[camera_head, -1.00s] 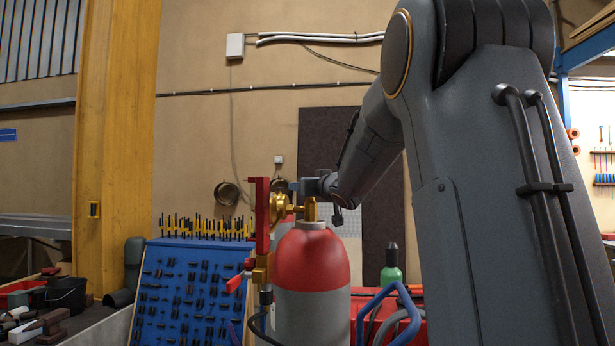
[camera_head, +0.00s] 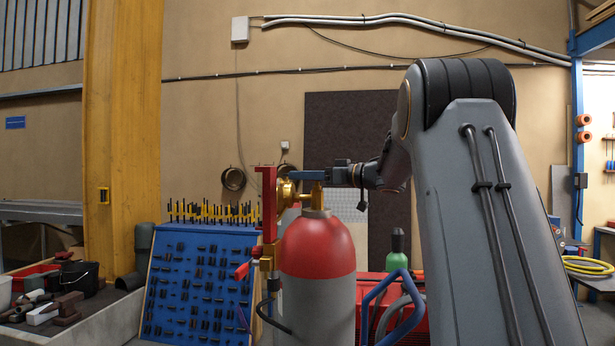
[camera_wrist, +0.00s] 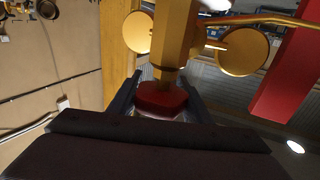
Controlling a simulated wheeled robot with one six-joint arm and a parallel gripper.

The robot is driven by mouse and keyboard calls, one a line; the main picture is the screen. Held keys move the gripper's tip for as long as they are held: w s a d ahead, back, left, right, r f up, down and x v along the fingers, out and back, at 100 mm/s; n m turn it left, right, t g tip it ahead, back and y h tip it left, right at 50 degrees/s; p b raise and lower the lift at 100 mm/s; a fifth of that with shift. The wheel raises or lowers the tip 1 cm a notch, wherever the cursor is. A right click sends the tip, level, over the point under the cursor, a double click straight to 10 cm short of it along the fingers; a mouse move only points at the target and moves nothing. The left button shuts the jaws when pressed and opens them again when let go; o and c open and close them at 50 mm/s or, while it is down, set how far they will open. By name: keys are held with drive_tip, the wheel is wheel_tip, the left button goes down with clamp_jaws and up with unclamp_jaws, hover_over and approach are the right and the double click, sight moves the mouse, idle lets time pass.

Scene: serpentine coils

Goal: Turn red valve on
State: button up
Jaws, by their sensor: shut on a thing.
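The red valve knob (camera_wrist: 162,98) sits at the end of a brass valve body (camera_wrist: 176,45) in the wrist view. My gripper (camera_wrist: 160,92) has one finger on each side of the knob and is shut on it. In the head view my gripper (camera_head: 304,175) is level at the brass fitting (camera_head: 317,196) on top of a red and grey gas cylinder (camera_head: 317,250). The knob is hidden by the fingers there, and its turn angle cannot be told.
A red upright bar (camera_head: 268,205) and brass gauges stand just left of the gripper. A small red lever (camera_head: 243,271) is lower left. A blue tool board (camera_head: 200,285) stands behind. A blue tubular handle (camera_head: 402,300) and green bottle (camera_head: 397,255) are right of the cylinder.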

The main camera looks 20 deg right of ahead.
drive_tip(key=n+g+y, duration=0.3)
drive_tip(key=s+a+n+g+y, duration=0.1)
drive_tip(key=g, duration=0.1)
drive_tip(key=shift+n+y, duration=0.3)
drive_tip(key=shift+y, duration=0.1)
drive_tip(key=shift+s+a+r+n+g+y, duration=0.1)
drive_tip(key=shift+s+n+g+y, duration=0.2)
drive_tip(key=shift+n+g, duration=0.5)
drive_tip(key=shift+s+a+r+n+g+y, duration=0.15)
drive_tip(key=shift+n+g+y, duration=0.3)
drive_tip(key=shift+g, duration=0.6)
drive_tip(key=shift+s+f+n+g+y, duration=0.1)
drive_tip(key=shift+s+n+g+y, duration=0.2)
drive_tip(key=shift+n+g, duration=0.5)
drive_tip(key=shift+g, duration=0.45)
drive_tip(key=o, duration=1.1)
drive_tip(key=shift+c, duration=0.2)
drive_tip(key=shift+w+m+t, duration=0.15)
drive_tip(key=shift+m+t, duration=0.1)
drive_tip(key=shift+t, duration=0.05)
